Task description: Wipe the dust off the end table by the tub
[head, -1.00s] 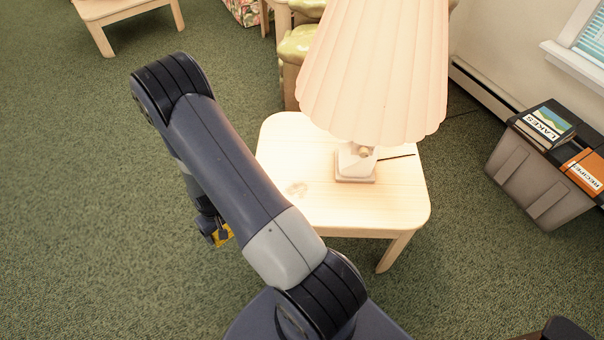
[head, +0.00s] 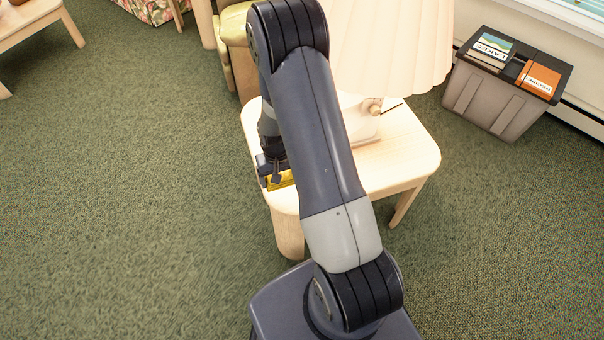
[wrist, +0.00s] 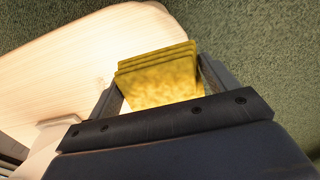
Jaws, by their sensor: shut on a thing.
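The pale wood end table (head: 405,160) stands ahead of me, and its top fills the upper left of the wrist view (wrist: 55,75). My gripper (head: 274,178) is shut on a yellow folded cloth (wrist: 158,80), layered and fuzzy. In the head view the cloth (head: 283,181) shows at the table's left front edge; I cannot tell whether it touches the top. A faint mark, perhaps dust, shows beside the cloth in the wrist view (wrist: 99,83). My arm hides much of the tabletop's left part. The grey tub (head: 490,108) stands right of the table.
A lamp with a pleated cream shade (head: 390,45) stands on the table, its base partly behind my arm. An orange book (head: 538,80) and another book lie on the tub. A green armchair (head: 237,50) is behind the table. Green carpet is clear at left.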

